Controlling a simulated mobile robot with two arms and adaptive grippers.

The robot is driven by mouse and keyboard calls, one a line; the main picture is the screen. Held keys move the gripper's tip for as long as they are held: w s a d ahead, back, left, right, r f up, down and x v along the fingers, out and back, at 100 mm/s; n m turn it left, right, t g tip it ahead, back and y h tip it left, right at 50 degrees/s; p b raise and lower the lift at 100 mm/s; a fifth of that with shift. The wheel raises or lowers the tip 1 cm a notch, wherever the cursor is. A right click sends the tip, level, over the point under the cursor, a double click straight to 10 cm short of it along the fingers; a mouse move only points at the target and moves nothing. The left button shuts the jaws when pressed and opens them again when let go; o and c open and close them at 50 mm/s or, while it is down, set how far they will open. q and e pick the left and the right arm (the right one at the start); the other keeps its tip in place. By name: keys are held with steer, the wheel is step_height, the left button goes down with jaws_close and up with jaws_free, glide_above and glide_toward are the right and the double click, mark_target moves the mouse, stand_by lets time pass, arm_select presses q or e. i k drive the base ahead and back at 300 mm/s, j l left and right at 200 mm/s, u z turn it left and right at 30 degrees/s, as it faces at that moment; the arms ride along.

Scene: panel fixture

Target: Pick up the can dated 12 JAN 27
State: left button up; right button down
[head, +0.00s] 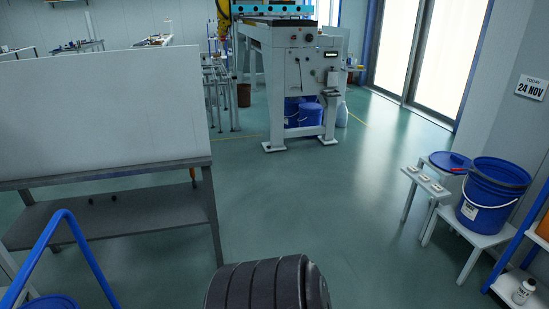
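I see no can with a readable date of 12 JAN 27. A small white container with a dark label (523,292) stands on a low shelf at the bottom right; its print is too small to read. A large blue bucket (490,198) with a white label stands on a white stand at the right; its label text is also unreadable. Neither of my grippers shows in the head view. A dark ribbed cylindrical part, which looks like mine, fills the bottom middle.
A wall sign (531,87) reads TODAY 24 NOV. A bench with an upright white panel (100,110) stands at the left, with blue tubing in front. A white machine (300,70) stands at the back. Small pieces lie on a low white bench (424,187). The middle green floor (310,200) is clear.

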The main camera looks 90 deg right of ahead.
mark_target(527, 287)
steer(key=z, duration=4.6)
steer(key=i+j+z, duration=0.15)
steer(key=k+l, duration=0.05)
